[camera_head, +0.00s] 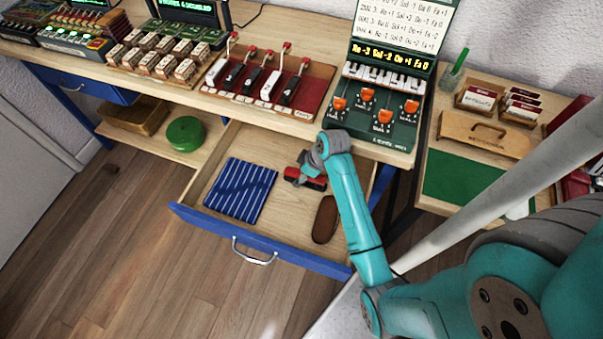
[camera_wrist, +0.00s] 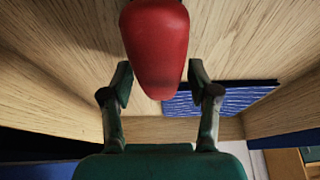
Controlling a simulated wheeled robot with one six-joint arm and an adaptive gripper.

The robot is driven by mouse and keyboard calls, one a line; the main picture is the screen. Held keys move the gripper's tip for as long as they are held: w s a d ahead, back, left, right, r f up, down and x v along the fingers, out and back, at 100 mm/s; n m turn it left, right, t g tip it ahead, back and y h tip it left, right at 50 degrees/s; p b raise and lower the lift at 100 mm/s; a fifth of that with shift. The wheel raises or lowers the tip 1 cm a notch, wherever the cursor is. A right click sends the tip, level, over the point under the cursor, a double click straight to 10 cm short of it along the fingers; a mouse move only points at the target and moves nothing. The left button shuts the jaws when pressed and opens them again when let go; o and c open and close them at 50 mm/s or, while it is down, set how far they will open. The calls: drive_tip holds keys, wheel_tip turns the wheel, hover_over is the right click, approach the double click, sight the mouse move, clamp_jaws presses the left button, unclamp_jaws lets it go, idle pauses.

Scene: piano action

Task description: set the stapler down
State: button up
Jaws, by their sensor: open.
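The red stapler (camera_head: 314,184) is inside the open drawer (camera_head: 268,212), partly hidden by my gripper (camera_head: 300,174) in the head view. In the wrist view the stapler's rounded red body (camera_wrist: 155,45) reaches in from the top, over the wooden drawer floor. My gripper's two fingers (camera_wrist: 160,78) stand apart, one on each side of the stapler's near end. Gaps show between the fingers and the red body, so I see no grip on it. I cannot tell exactly whether its underside touches the floor.
A blue striped cloth (camera_head: 241,190) lies left in the drawer, and a brown case (camera_head: 325,219) lies to the right. The drawer front (camera_head: 262,243) is blue with a metal handle. The workbench (camera_head: 245,112) with levers stands above and behind. Some bare floor shows between the cloth and case.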

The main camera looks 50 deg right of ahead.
drive_tip(key=shift+r, duration=0.1)
drive_tip(key=shift+v, duration=3.8)
